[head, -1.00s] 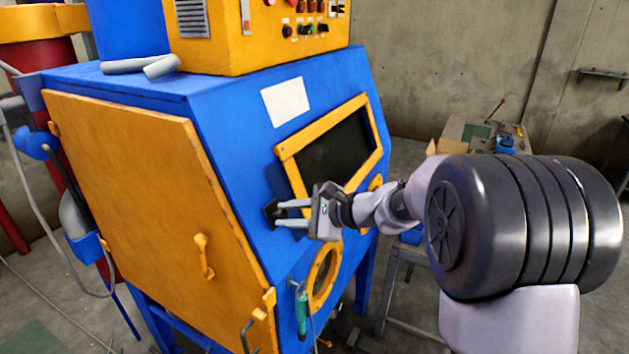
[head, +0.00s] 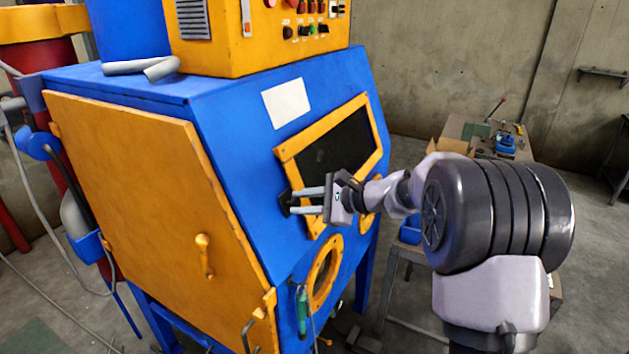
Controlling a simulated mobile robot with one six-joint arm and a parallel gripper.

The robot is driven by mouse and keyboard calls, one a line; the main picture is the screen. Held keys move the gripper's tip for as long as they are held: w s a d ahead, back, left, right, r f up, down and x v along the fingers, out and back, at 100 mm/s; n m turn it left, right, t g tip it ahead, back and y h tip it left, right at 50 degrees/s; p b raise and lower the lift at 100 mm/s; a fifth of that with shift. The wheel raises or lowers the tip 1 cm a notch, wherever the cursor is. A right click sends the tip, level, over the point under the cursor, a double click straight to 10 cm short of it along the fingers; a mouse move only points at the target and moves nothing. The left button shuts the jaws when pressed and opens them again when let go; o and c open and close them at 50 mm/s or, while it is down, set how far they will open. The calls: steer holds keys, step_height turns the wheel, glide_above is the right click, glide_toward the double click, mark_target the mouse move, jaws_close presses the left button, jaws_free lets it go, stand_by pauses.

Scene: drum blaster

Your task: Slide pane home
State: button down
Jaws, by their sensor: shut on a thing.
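The blue blast cabinet (head: 245,170) has a sloped front with a yellow window frame (head: 290,150). The dark pane (head: 335,145) shows inside this frame. My gripper (head: 291,203) is at the frame's lower left, its two pale fingers pointing left. It is shut on a small dark piece (head: 284,204), which looks like the pane's grip or end. The piece sits close to the frame's left edge. My gripper and wrist hide part of the frame's lower side, so how the piece joins the pane cannot be seen.
A round yellow port (head: 323,272) lies below the window. A green-handled tool (head: 302,310) hangs beside it. The yellow side door (head: 130,190) is at left. A cluttered workbench (head: 470,130) stands behind my arm at right.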

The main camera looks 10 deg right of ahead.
steer(key=shift+w+d, duration=0.45)
steer(key=shift+w, duration=0.05)
steer(key=shift+w+d+r, duration=0.1)
steer(key=shift+w+d, duration=0.25)
steer(key=shift+w, duration=0.05)
steer(key=c, duration=1.1)
jaws_free()
steer(key=shift+s+d, duration=0.1)
